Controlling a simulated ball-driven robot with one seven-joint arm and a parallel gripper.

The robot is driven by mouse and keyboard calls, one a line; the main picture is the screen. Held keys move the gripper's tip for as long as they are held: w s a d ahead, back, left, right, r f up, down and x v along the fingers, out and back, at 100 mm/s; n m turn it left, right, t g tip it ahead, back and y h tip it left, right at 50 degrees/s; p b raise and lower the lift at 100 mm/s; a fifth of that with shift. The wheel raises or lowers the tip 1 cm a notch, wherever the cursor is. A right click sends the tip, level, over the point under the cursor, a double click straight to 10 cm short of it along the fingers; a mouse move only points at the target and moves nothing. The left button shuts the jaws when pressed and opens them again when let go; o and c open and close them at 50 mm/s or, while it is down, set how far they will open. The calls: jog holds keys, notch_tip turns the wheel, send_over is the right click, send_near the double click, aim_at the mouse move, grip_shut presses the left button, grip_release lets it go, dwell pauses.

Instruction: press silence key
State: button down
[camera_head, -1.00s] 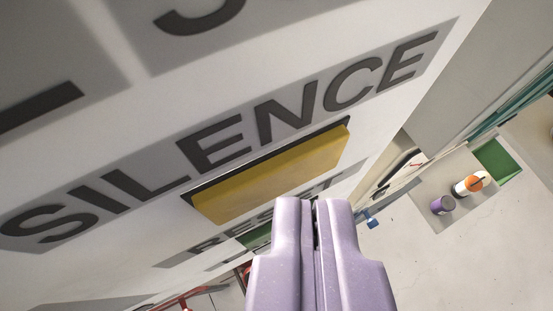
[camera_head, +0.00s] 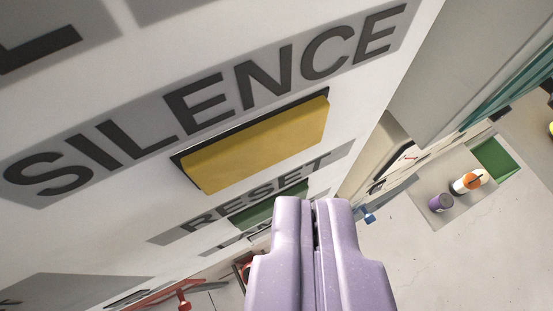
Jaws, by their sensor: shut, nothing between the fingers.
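The silence key (camera_head: 258,146) is a wide yellow bar with a dark edge, set on a white panel under the grey label SILENCE (camera_head: 215,95). It stands out from the panel. My gripper (camera_head: 314,203) is pale purple, shut and empty. Its fingertips show below and to the right of the yellow key, over the area beside the green key. They appear apart from the yellow key; the exact depth gap I cannot tell.
A green key (camera_head: 270,207) under the label RESET (camera_head: 255,193) sits just below, partly behind my gripper. A red handle (camera_head: 165,297) and a blue fitting (camera_head: 368,216) lie lower. At right, a purple can (camera_head: 440,203) and an orange-and-white container (camera_head: 468,182) stand on a grey surface.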

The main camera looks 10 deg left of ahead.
jog(key=shift+s+d+p, duration=0.75)
jog(key=shift+s+p, duration=0.1)
jog(key=shift+s, duration=0.2)
jog(key=shift+s+d+p, duration=0.75)
jog(key=shift+s+p, duration=0.1)
jog(key=shift+s, duration=0.15)
jog(key=shift+w+f, duration=0.1)
jog(key=shift+w, duration=0.05)
notch_tip(320, 180, up, 4)
jog(key=w+d+m+t+h+b, duration=0.1)
jog(key=w+d+t+h+b, duration=0.15)
jog(key=b, duration=1.85)
jog(key=s+a+r+t+y+b, duration=0.1)
jog(key=s+a+r+t+b, duration=0.1)
jog(key=s+r+b, duration=0.4)
jog(key=s+a+b, duration=0.1)
jog(key=s+b, duration=0.2)
jog(key=b, duration=0.4)
jog(key=shift+s+r, duration=0.15)
jog(key=shift+r, duration=0.1)
